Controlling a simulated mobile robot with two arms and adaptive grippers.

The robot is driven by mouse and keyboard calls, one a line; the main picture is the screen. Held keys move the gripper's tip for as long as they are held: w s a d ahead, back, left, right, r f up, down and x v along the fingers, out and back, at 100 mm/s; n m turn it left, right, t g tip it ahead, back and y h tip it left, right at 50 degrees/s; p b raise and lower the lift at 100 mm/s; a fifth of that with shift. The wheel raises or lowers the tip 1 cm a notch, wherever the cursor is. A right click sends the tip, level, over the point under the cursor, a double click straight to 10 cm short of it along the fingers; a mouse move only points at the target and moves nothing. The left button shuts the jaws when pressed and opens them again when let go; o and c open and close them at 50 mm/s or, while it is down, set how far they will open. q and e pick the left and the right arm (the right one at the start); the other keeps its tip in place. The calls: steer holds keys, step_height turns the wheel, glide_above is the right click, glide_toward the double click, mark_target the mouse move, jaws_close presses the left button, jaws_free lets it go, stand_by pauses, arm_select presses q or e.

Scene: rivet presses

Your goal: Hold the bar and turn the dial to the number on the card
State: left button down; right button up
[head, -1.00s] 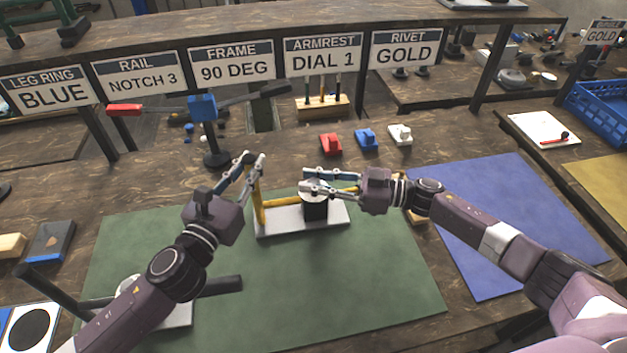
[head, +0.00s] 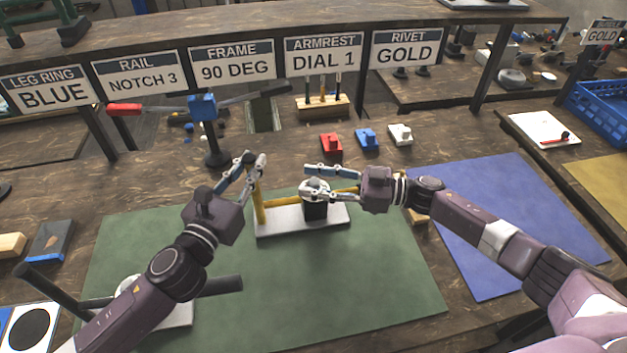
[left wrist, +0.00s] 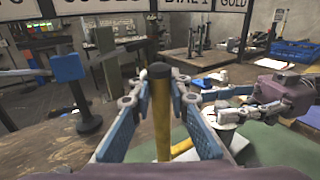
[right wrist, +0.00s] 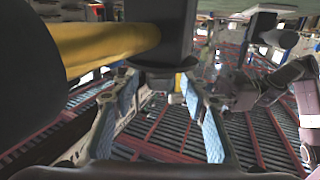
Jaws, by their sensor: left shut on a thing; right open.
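The armrest has a yellow upright bar (head: 260,203), a yellow horizontal bar (head: 283,202) and a white base plate (head: 290,226) on the green mat. My left gripper (head: 252,164) is shut on the upright bar near its black-capped top, clearly seen in the left wrist view (left wrist: 161,110). The dial (head: 316,207) is on a black block at the plate's right end; its top is partly hidden by my right gripper (head: 312,180). That gripper is open, with its fingers at the dial's top. The right wrist view shows the black block (right wrist: 160,22) beside the open fingers. The card (head: 323,57) reads "ARMREST DIAL 1".
Red (head: 331,143), blue (head: 367,139) and white (head: 400,134) small parts stand behind the mat. A stand with a blue block (head: 203,107) and long arms rises behind my left gripper. The blue mat (head: 510,225) at right is bare. The front green mat is mostly clear.

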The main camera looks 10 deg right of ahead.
steer(key=v, duration=1.2)
steer(key=s+a+r+m+t+h, duration=0.2)
steer(key=a+m+t, duration=0.3)
steer(key=a, duration=0.4)
steer(key=s+a+r+m+t+h, duration=0.1)
steer(key=a+r+m+t+h, duration=0.15)
steer(key=a+t, duration=0.55)
steer(key=s+d+f+m+g+h, duration=0.1)
steer(key=s+d+f+m+h, duration=0.5)
steer(key=h, duration=0.5)
steer(key=shift+n, duration=0.35)
steer(key=w, duration=0.9)
steer(key=w+r, duration=0.1)
steer(key=w, duration=0.3)
steer(key=shift+w+a, duration=0.1)
steer(key=shift+w, duration=0.1)
jaws_close()
